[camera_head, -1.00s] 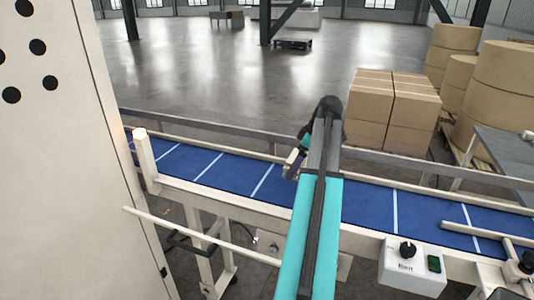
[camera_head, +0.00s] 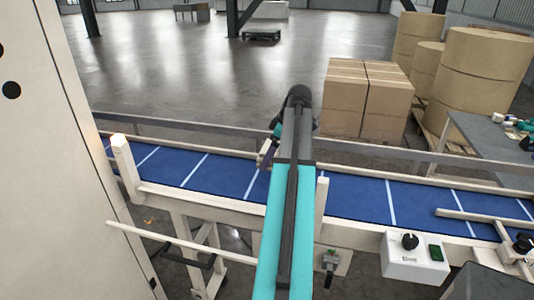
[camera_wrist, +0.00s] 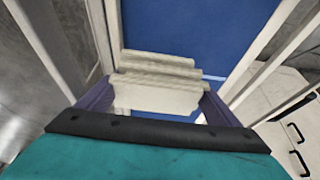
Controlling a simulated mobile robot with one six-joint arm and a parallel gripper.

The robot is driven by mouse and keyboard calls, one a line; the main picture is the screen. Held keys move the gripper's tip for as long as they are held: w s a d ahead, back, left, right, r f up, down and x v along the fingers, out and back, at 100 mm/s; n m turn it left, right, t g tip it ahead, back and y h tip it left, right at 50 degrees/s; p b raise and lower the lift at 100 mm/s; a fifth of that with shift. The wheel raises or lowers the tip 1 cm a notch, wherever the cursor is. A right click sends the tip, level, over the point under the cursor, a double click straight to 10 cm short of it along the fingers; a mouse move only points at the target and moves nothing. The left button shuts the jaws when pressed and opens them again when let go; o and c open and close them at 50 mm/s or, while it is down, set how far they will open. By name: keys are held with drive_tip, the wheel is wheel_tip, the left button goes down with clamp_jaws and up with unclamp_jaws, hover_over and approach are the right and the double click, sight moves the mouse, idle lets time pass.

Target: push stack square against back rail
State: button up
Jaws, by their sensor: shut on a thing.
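In the wrist view my gripper (camera_wrist: 157,104) has its two purple fingers on either side of a cream stack of layered, wavy-edged sheets (camera_wrist: 158,75) and is shut on it. The stack is over the blue belt (camera_wrist: 185,25). In the head view my gripper (camera_head: 267,155) is at the far side of the blue belt (camera_head: 345,195), partly hidden by my arm. The pale back rail (camera_head: 210,147) runs along the belt's far edge, close to the gripper. Whether the stack touches the rail is not clear.
A grey guard rail (camera_head: 185,124) runs behind the belt. A pale post (camera_head: 122,157) stands at the near left, and a control box (camera_head: 412,260) hangs at the near right. Brown cartons (camera_head: 365,95) and large rolls (camera_head: 480,75) stand behind.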

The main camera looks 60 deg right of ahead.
drive_tip(key=shift+w+a+f, duration=0.15)
drive_tip(key=shift+f, duration=0.05)
drive_tip(key=shift+w+f+b, duration=0.1)
drive_tip(key=shift+f+b, duration=0.3)
drive_tip(key=shift+f, duration=0.2)
drive_tip(key=shift+f+b, duration=0.75)
drive_tip(key=shift+f, duration=0.8)
drive_tip(key=shift+w+d, duration=0.1)
drive_tip(key=shift+d, duration=0.4)
idle(1.2)
drive_tip(key=shift+a+f, duration=0.1)
drive_tip(key=shift+a, duration=0.15)
idle(0.6)
drive_tip(key=o, duration=0.9)
drive_tip(key=shift+o, duration=0.2)
